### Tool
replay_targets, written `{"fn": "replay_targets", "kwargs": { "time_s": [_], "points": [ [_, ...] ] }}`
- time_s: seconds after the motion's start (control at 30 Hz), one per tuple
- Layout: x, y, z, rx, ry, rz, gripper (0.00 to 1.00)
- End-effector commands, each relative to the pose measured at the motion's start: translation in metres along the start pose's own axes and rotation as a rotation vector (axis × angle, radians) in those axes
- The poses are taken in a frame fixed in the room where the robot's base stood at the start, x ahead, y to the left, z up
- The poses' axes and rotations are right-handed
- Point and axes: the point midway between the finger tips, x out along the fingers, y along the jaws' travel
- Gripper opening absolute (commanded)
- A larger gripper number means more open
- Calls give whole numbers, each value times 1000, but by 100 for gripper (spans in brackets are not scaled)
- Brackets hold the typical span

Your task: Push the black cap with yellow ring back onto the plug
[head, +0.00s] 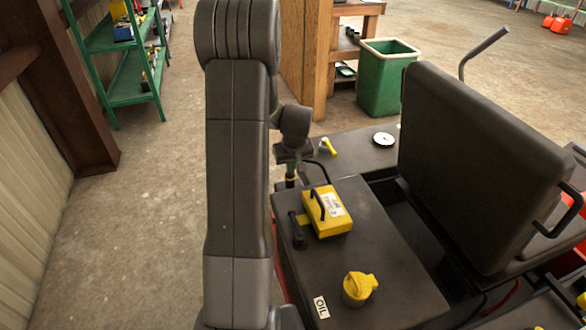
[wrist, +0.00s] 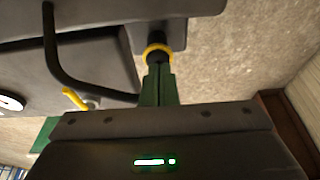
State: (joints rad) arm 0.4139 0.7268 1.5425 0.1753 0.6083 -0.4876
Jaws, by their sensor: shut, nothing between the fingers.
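The black cap with a yellow ring (wrist: 157,53) is in the upper middle of the wrist view, against the edge of a dark block (wrist: 175,30). The plug is not distinguishable there, and I cannot tell how far the cap sits on it. My gripper (wrist: 158,70) has its green fingers shut and empty, pointing at the cap. The fingertips are right at the yellow ring; whether they touch it I cannot tell. In the head view my gripper (head: 290,182) points down beside the far left edge of the dark machine deck, and it largely hides the cap.
A black curved hose (wrist: 62,65) runs left of the fingers. A yellow lever (head: 329,146) and a white round dial (head: 383,139) are on the deck behind. A yellow box (head: 327,212), a black lever (head: 296,232) and a yellow cap (head: 358,287) stand nearer. A seat back (head: 480,165) rises right.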

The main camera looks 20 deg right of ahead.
Motion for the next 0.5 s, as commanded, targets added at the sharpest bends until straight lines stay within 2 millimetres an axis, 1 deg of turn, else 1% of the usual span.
{"fn": "replay_targets", "kwargs": {
  "time_s": [0.03,0.13,0.3,0.4,0.5],
  "points": [
    [-18,-3,-7,-3,4,1,0],
    [-35,-2,-6,-2,7,3,0],
    [-71,-2,-6,-2,8,4,0],
    [-88,-2,-6,-2,7,3,0],
    [-101,-2,-6,-2,7,3,0]
  ]
}}
